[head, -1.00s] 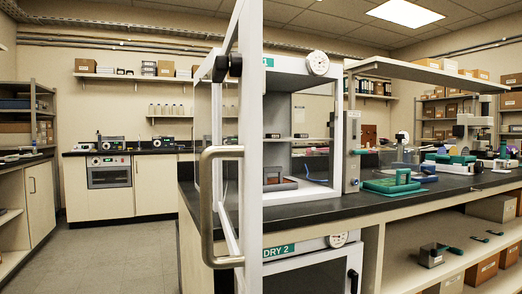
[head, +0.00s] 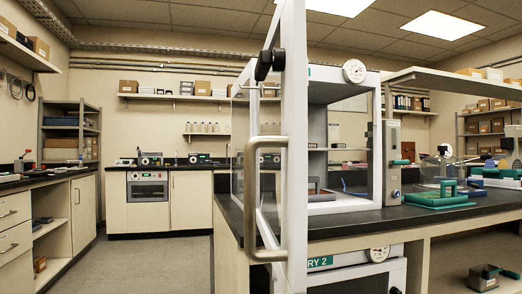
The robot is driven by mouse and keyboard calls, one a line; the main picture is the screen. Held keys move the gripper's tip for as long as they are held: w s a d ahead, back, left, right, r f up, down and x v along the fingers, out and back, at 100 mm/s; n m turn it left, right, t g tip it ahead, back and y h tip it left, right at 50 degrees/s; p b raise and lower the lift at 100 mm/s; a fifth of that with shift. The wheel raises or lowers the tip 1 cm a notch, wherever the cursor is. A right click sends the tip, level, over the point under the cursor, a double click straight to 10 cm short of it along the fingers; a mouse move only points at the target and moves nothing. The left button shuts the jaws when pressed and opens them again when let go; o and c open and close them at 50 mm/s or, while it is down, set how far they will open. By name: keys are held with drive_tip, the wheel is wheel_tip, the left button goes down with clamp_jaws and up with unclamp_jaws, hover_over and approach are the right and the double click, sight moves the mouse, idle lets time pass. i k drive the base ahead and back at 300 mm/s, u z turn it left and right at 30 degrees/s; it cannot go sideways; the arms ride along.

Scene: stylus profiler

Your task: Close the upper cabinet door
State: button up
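The upper cabinet (head: 354,95) is a white-framed box with a round dial on its top corner, standing on the black bench top. Its door (head: 294,150) stands swung open toward me and shows nearly edge-on. A long metal handle (head: 252,200) is on the door's left side, and a black knob-like part sits near its top. Inside the cabinet are a shelf and a small dark object, partly hidden by the door. My gripper is not in view.
A lower cabinet marked DRY 2 (head: 368,277) sits under the bench. Green fixtures (head: 440,196) lie on the bench top (head: 350,222) to the right. Open floor (head: 150,262) lies to the left, bounded by a side counter (head: 40,178) and a back counter with an oven (head: 147,187).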

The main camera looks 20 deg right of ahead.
sight(276, 159)
drive_tip(key=z, duration=2.25)
drive_tip(key=k, duration=1.3)
drive_tip(key=u, duration=2.1)
